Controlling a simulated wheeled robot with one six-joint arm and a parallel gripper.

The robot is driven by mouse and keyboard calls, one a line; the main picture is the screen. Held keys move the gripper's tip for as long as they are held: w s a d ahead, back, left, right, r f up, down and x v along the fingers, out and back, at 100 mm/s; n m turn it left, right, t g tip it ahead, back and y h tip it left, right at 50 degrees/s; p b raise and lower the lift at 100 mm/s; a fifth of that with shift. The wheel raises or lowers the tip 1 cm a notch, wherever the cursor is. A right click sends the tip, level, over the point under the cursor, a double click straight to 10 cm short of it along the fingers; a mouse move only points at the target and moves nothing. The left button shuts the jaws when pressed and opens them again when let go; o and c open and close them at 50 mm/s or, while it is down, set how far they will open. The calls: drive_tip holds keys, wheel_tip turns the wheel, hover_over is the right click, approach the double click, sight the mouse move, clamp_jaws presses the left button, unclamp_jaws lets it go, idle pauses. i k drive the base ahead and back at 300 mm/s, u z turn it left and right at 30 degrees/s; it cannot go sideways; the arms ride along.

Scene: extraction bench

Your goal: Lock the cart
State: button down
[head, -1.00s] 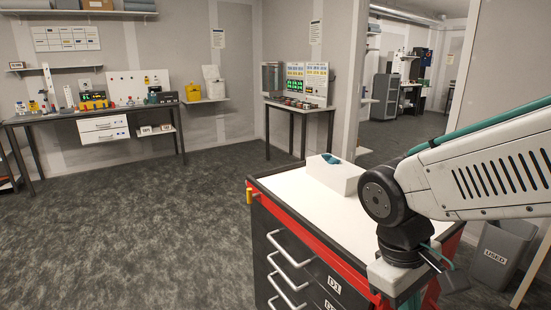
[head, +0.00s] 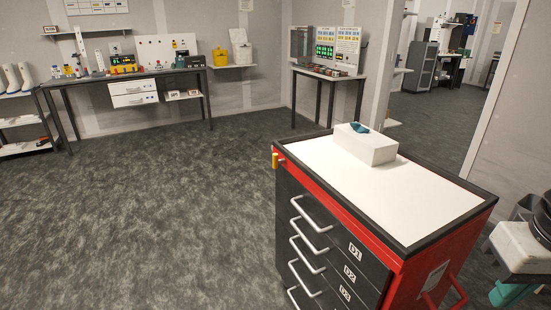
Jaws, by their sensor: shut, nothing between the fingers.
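The cart (head: 438,262) is a red and black drawer cabinet with a white top, standing at right of centre in the head view. Its drawers, labelled D1, D2, D3, face left with silver bar handles and look closed.
A white box (head: 366,146) with a teal item (head: 358,128) on it sits on the cart's top. A workbench (head: 130,80) and a small table (head: 330,74) stand along the back walls. The floor (head: 170,210) left of the cart is clear.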

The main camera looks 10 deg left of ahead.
sight(277, 162)
drive_tip(key=u, duration=0.5)
drive_tip(key=k, duration=0.55)
drive_tip(key=u, duration=0.55)
drive_tip(key=i, duration=1.5)
drive_tip(key=z, duration=0.7)
